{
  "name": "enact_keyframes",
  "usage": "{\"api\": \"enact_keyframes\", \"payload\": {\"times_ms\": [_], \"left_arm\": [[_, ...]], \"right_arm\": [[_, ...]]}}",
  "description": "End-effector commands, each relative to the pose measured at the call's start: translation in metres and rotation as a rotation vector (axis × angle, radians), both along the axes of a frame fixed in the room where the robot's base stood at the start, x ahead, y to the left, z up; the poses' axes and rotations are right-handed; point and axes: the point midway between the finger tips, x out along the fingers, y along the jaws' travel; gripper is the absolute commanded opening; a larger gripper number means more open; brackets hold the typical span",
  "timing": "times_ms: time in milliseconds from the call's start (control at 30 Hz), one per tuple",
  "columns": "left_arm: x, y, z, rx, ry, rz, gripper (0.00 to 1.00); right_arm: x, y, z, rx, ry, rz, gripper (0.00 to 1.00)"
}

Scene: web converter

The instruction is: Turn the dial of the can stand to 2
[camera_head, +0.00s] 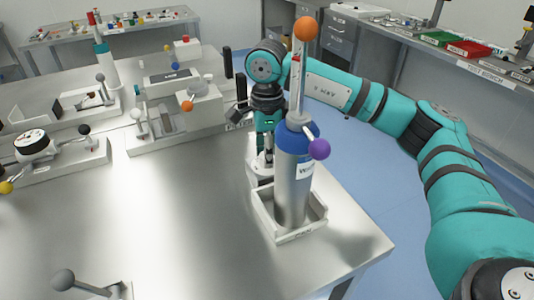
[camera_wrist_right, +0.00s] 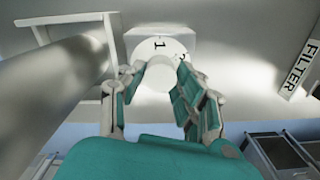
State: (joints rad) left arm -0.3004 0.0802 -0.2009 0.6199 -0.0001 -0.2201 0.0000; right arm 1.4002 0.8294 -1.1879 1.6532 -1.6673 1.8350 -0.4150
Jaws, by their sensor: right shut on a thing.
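The can stand (camera_head: 297,234) is a white tray near the table's right edge, holding a tall silver can (camera_head: 289,195) with a blue band, upright. The stand's white round dial (camera_wrist_right: 158,78) shows in the right wrist view, with a 1 at its top and a partly hidden 2 to the right. My right gripper (camera_wrist_right: 160,74) has its fingers on both sides of the dial's knob and is shut on it. In the head view my right gripper (camera_head: 262,160) is behind the can and partly hidden, and the dial is hidden. My left gripper is not in view.
Several lever devices stand at the left and back. The table's middle (camera_head: 185,205) is clear. A FILTER label (camera_wrist_right: 300,70) shows at right.

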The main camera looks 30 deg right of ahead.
Motion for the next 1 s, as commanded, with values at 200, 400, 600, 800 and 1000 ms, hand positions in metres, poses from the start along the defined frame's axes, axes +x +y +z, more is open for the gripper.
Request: {"api": "enact_keyframes", "payload": {"times_ms": [200, 400, 600, 800, 1000], "left_arm": [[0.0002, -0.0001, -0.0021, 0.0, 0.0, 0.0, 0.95], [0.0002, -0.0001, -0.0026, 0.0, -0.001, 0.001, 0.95], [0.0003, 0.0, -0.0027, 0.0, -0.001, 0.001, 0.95], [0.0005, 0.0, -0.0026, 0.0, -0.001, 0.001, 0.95], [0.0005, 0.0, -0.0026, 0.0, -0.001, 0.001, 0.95]], "right_arm": [[0.0009, -0.0007, 0.0012, 0.0, -0.004, -0.1, 0.0], [0.0009, -0.0007, 0.0018, 0.0, -0.005, -0.143, 0.0], [0.001, -0.0007, 0.0021, 0.0, -0.005, -0.152, 0.0], [0.0011, -0.0008, 0.0022, 0.001, -0.006, -0.152, 0.0], [0.0012, -0.001, 0.0024, 0.001, -0.007, -0.152, 0.5]]}}
